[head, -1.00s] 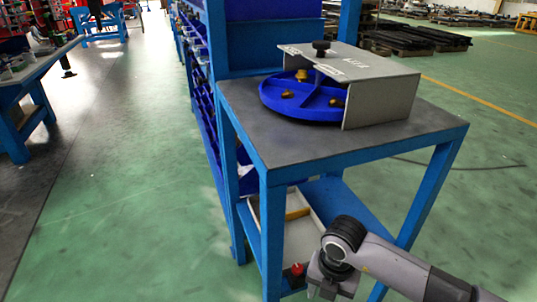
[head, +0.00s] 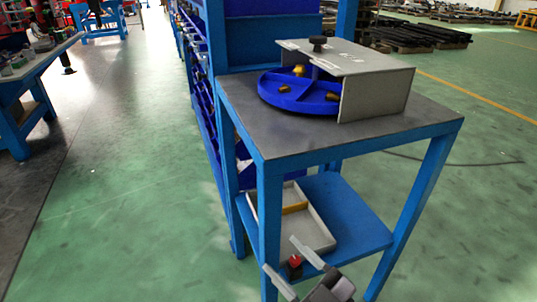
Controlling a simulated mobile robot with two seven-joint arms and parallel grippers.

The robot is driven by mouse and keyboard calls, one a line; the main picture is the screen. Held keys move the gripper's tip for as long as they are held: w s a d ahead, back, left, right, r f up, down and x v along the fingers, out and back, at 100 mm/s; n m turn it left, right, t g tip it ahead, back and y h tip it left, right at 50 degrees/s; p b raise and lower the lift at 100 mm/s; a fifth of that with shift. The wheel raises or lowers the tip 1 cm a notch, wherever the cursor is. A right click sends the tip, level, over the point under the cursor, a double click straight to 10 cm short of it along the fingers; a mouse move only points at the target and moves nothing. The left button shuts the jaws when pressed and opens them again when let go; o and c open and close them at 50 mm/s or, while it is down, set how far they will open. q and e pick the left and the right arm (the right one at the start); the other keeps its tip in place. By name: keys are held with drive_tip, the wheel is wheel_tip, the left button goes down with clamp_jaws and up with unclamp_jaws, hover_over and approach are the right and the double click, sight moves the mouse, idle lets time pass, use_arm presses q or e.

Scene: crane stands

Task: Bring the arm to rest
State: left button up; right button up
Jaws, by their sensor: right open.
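My right gripper (head: 281,255) shows at the bottom of the head view, in front of the lower shelf of the blue stand. Its two grey fingers are spread apart, and I see nothing held between them. A small red part on a dark base (head: 295,262) appears between the fingers in the picture, at the shelf's front edge. I cannot tell whether a finger touches it. My left gripper is not in view.
The blue stand (head: 420,118) has a grey top bearing a blue round divided tray (head: 290,104) under a grey bent cover (head: 375,95). A pale tray (head: 318,238) lies on the lower shelf (head: 345,215). Green floor (head: 130,220) is open at left.

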drive_tip(key=s+d+f+m+h, duration=0.1)
drive_tip(key=d+f+m+h, duration=0.8)
drive_tip(key=d, duration=0.1)
drive_tip(key=s+d+f+m+g+h, duration=0.3)
drive_tip(key=s+d+f+g, duration=0.2)
drive_tip(key=s+f, duration=0.4)
use_arm(q)
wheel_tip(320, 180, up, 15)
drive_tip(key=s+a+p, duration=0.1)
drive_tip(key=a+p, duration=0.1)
drive_tip(key=p, duration=1.7)
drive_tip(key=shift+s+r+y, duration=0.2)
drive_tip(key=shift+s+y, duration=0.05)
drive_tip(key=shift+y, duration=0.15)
use_arm(e)
wheel_tip(320, 180, up, 16)
drive_tip(key=d, duration=0.1)
drive_tip(key=shift+d+t, duration=0.3)
drive_tip(key=shift+d, duration=0.05)
drive_tip(key=shift+s+f, duration=0.1)
drive_tip(key=shift+f, duration=0.05)
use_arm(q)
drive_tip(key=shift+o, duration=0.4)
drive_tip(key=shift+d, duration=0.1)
